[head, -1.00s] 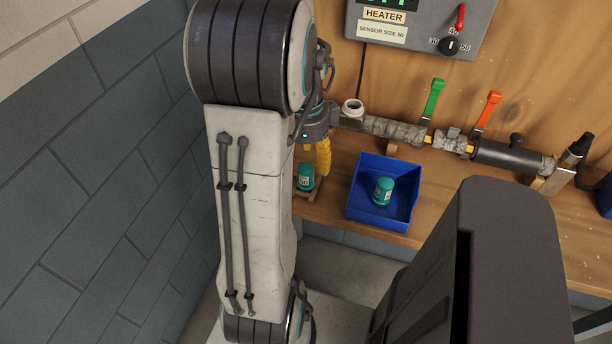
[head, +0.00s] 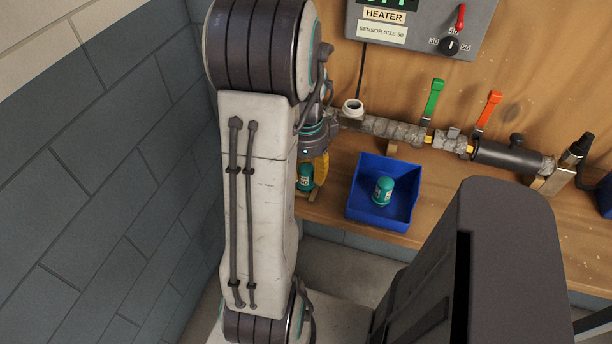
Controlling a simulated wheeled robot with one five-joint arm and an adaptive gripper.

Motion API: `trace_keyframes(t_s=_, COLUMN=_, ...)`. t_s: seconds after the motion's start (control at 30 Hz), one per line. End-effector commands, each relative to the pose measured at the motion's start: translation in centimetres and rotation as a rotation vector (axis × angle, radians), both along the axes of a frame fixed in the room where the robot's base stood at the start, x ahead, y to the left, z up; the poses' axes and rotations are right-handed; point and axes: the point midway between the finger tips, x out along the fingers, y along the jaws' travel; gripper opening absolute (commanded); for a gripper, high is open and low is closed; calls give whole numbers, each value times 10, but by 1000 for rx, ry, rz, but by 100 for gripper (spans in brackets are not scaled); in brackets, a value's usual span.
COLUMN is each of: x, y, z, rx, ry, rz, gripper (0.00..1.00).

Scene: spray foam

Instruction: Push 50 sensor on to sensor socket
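A teal sensor (head: 305,177) with a pale label stands on a small wooden rack (head: 313,194) at the bench's left front, partly hidden by my arm. A second teal sensor (head: 383,190) stands in a blue bin (head: 400,214). I cannot read a size on either label. A white round fitting (head: 353,107), which looks like the sensor socket, sticks up at the left end of the pipe. My gripper (head: 321,167) has a yellow finger showing right beside the rack sensor. The rest of it is behind my arm, so I cannot see whether it is open or holds the sensor.
A pipe with a green lever (head: 434,98) and an orange lever (head: 488,108) runs along the back wall. The heater box (head: 430,25) hangs above, labelled sensor size 50, with a dial and red switch. Bare bench lies right of the bin.

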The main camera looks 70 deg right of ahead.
Motion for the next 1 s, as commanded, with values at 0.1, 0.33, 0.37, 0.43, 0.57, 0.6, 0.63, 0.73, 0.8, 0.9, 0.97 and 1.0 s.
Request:
trace_keyframes(t_s=0.1, x=0, y=0, z=0, rx=0, ry=0, rz=0, gripper=30)
trace_keyframes(t_s=0.33, x=0, y=0, z=0, rx=0, ry=0, rz=0, gripper=9)
trace_keyframes(t_s=0.37, x=0, y=0, z=0, rx=0, ry=0, rz=0, gripper=7)
trace_keyframes(t_s=0.43, x=0, y=0, z=0, rx=0, ry=0, rz=0, gripper=0)
trace_keyframes(t_s=0.57, x=0, y=0, z=0, rx=0, ry=0, rz=0, gripper=0)
trace_keyframes(t_s=0.6, x=0, y=0, z=0, rx=0, ry=0, rz=0, gripper=0)
trace_keyframes(t_s=0.63, x=0, y=0, z=0, rx=0, ry=0, rz=0, gripper=0)
trace_keyframes(t_s=0.73, x=0, y=0, z=0, rx=0, ry=0, rz=0, gripper=0)
trace_keyframes(t_s=0.8, x=0, y=0, z=2, rx=-1, ry=0, rz=0, gripper=0)
trace_keyframes(t_s=0.9, x=0, y=-1, z=9, rx=-2, ry=-1, rz=0, gripper=0)
trace_keyframes(t_s=0.97, x=0, y=-1, z=14, rx=-4, ry=-1, rz=0, gripper=0)
trace_keyframes(t_s=1.0, x=0, y=-1, z=18, rx=-3, ry=-1, rz=0, gripper=0)
